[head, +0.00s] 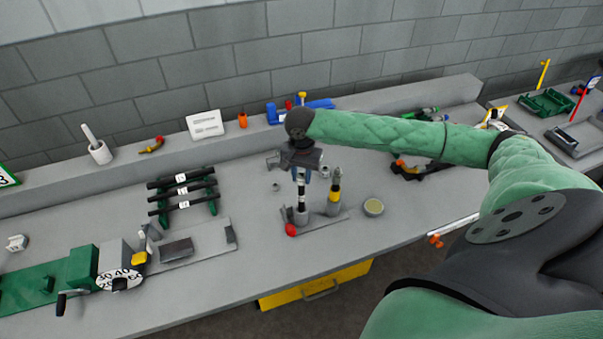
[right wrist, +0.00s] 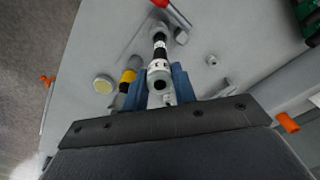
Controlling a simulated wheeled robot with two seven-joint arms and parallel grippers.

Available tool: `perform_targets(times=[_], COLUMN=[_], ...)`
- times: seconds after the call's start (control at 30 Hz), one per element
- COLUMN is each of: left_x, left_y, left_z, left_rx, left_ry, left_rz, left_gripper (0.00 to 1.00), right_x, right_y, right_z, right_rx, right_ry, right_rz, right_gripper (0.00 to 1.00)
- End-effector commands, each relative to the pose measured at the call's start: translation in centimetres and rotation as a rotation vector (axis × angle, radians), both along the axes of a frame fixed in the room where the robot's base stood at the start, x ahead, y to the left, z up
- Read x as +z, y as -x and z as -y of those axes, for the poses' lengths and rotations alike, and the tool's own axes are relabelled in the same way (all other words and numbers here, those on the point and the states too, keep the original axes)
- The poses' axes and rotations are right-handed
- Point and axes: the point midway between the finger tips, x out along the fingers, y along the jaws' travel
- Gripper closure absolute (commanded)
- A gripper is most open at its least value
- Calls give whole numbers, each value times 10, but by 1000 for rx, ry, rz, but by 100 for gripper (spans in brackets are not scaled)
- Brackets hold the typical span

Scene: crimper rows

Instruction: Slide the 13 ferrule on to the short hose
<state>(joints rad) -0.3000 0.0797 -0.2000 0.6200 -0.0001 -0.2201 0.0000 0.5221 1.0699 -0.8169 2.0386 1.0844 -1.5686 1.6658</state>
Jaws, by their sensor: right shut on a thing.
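The short hose (head: 301,194) stands upright in a small grey clamp stand (head: 301,217) with a red knob; it is black with white bands. My right gripper (head: 302,175) is above it, pointing down, its blue fingers shut on a small grey ferrule with a white label. In the right wrist view my gripper (right wrist: 159,82) holds the ferrule (right wrist: 158,72) in line with the black hose (right wrist: 160,42). The ferrule's open end faces the camera. I cannot tell how far the hose reaches inside it. The ferrule's number is not readable. My left gripper is not in view.
A yellow-banded pointed tool (head: 334,196) stands close right of the hose, with a round tin (head: 373,207) beyond. A loose grey ferrule (head: 276,187) lies to the left. A rack of black hoses (head: 183,192) and a crimper with a dial (head: 120,278) are further left.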

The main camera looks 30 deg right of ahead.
Motion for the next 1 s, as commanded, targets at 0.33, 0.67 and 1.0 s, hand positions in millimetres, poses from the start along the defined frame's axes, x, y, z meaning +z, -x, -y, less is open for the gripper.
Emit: perform_targets(times=[0.33,0.67,1.0], left_x=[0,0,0], left_y=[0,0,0], left_z=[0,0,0], left_rx=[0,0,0], left_ry=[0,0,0], left_rz=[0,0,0], left_gripper=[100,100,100], right_x=[-7,-14,-20], right_y=[0,0,0], right_z=[0,0,0], right_rx=[0,0,0], right_ry=[-1,0,0], right_rz=[1,0,0], right_gripper=[96,96,71])
